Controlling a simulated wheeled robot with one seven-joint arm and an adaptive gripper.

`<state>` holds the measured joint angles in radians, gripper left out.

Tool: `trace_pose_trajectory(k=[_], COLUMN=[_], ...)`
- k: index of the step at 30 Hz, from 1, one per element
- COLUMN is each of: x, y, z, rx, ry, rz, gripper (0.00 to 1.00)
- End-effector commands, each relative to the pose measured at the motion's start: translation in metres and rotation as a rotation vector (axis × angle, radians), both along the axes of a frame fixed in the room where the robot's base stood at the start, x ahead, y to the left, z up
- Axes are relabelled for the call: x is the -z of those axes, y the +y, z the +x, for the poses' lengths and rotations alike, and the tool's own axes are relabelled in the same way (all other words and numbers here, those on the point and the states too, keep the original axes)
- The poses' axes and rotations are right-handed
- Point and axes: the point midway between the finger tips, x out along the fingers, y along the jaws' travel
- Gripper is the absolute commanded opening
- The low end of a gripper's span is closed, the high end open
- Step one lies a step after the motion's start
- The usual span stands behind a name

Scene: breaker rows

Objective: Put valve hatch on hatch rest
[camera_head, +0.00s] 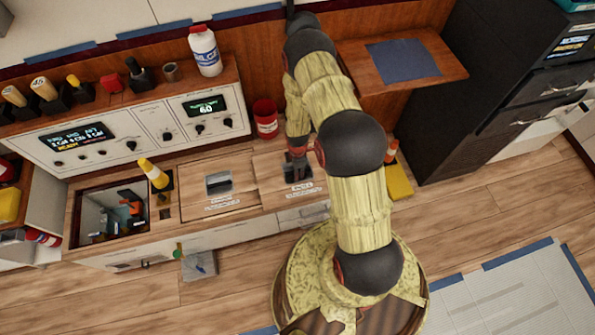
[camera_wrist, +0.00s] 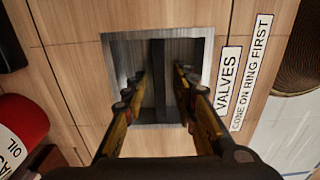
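The valve hatch (camera_wrist: 75,75) is a wooden panel with a recessed metal handle pocket and a label reading "VALVES, CONE ON RING FIRST". A dark bar (camera_wrist: 158,80) crosses the pocket. My gripper (camera_wrist: 160,75) is open, with one fingertip on each side of the bar and visible gaps. In the head view my gripper (camera_head: 297,160) is over the right-hand hatch (camera_head: 262,172), partly hiding it. No hatch rest is labelled; a wooden shelf with a blue pad (camera_head: 404,60) stands at the back right.
A red can (camera_head: 265,118) stands behind the hatches. An orange cone (camera_head: 391,151) and yellow block (camera_head: 400,187) are to the right. A dark cabinet (camera_head: 450,120) stands beyond.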

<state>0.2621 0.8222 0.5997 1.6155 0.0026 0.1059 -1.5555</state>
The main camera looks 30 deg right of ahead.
Motion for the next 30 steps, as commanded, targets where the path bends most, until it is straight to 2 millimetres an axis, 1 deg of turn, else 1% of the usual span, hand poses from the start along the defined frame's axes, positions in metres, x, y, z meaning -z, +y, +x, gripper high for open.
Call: trace_pose_trajectory(k=[2, 5, 8, 12, 18, 21, 26, 29, 30], x=[-0.004, -0.017, -0.036, -0.067, -0.102, -0.113, -0.126, -0.149, -0.165], y=[0.0, 0.0, -0.001, 0.0, 0.0, 0.0, 0.0, 0.001, 0.002], z=[0.0, 0.001, 0.002, 0.001, 0.001, 0.001, 0.002, 0.012, 0.018], rx=[0.0, 0.0, 0.0, 0.0, 0.0, 0.0, 0.005, 0.037, 0.06], ry=[0.0, -0.002, -0.004, -0.003, -0.001, -0.002, -0.004, -0.021, -0.032], rz=[0.0, -0.001, -0.001, -0.001, 0.0, -0.001, -0.001, -0.005, -0.007], gripper=[0.28, 0.28, 0.28, 0.28, 0.28, 0.28, 0.28, 0.28, 0.28])
